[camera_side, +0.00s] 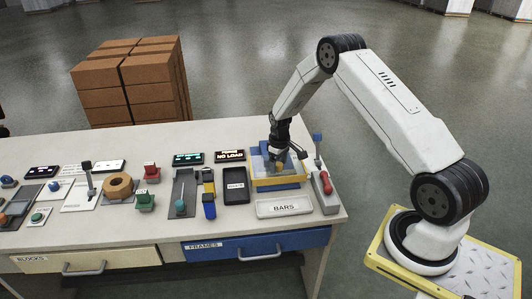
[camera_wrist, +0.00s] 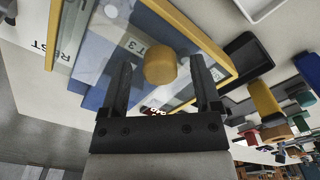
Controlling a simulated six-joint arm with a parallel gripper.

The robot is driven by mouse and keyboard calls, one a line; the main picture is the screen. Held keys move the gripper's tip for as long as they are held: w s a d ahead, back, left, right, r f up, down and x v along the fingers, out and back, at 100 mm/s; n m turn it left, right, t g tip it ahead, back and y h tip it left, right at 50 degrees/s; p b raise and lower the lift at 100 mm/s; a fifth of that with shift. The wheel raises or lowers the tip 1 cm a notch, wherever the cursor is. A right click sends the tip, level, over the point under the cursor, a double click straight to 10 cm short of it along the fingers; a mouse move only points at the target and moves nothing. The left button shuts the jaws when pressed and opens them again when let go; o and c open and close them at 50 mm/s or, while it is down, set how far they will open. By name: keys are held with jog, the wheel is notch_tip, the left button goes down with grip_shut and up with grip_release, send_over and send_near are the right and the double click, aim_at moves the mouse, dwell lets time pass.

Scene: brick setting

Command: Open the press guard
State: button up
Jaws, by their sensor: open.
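The press guard (camera_side: 263,182) is a yellow frame with a clear panel over blue parts, at the right end of the bench. In the wrist view its yellow edge (camera_wrist: 188,27) runs past my fingers, and a greyish see-through panel (camera_wrist: 97,45) lies inside it. A rounded yellow knob (camera_wrist: 160,67) shows between my fingertips. My gripper (camera_side: 281,158) points down at the guard. Its two dark fingers (camera_wrist: 162,75) are apart, one on each side of the knob, with space visible between. I cannot tell whether the guard's panel is lifted at all.
Stacked boxes (camera_side: 130,82) stand behind the bench.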

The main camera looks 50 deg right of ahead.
grip_shut()
dwell(1.5)
